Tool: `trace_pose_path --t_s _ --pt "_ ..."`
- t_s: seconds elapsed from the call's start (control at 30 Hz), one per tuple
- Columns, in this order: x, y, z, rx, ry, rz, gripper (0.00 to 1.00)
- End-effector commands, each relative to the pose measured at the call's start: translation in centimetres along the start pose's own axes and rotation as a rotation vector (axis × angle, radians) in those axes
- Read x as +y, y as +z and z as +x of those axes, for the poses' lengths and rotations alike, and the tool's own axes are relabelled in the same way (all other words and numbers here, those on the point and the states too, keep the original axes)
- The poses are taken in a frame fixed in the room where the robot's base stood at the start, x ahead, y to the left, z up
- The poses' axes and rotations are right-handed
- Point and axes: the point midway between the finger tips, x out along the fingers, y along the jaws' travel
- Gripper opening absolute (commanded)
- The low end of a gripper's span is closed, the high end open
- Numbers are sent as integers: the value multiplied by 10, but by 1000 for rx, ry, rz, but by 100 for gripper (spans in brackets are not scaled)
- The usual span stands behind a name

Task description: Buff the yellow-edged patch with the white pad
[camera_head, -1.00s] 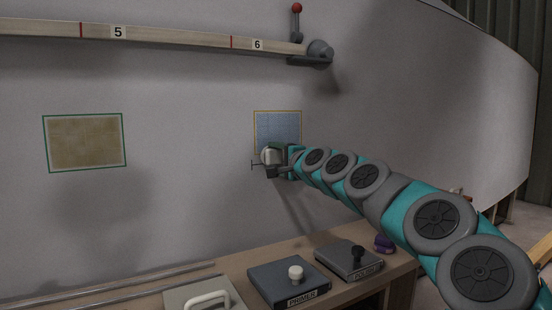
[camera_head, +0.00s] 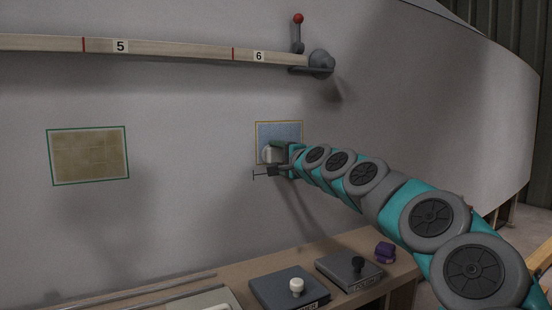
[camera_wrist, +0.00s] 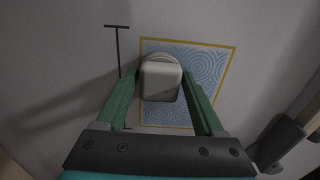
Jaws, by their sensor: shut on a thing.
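The yellow-edged patch (camera_head: 290,129) is on the pale hull wall, with a blue swirl pattern seen in the wrist view (camera_wrist: 207,65). My gripper (camera_wrist: 165,92) is shut on the white pad (camera_wrist: 161,80), a pale rounded block between its green fingers. In the head view the pad (camera_head: 267,154) is at the lower left part of the patch. In the wrist view it overlaps the patch near its left edge. I cannot tell whether the pad's face touches the wall. My gripper (camera_head: 276,155) and arm hide the lower right of the patch.
A green-edged tan patch (camera_head: 88,155) is to the left. A numbered rail (camera_head: 180,50) with a red-knobbed lever (camera_head: 298,32) runs above. Below, a bench (camera_head: 237,272) holds grey lidded boxes (camera_head: 288,288) and a purple object (camera_head: 385,250). The wall between the patches is clear.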

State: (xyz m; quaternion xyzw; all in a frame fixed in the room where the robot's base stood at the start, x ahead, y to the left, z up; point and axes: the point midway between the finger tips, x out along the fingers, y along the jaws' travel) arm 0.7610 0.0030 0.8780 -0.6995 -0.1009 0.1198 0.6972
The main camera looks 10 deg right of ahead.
Motion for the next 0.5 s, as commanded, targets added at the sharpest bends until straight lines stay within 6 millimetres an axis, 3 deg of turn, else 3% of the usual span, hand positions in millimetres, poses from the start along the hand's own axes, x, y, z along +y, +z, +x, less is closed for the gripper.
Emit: trace_pose_path --t_s 0.5 --pt "-33 1 0 1 0 -1 21"
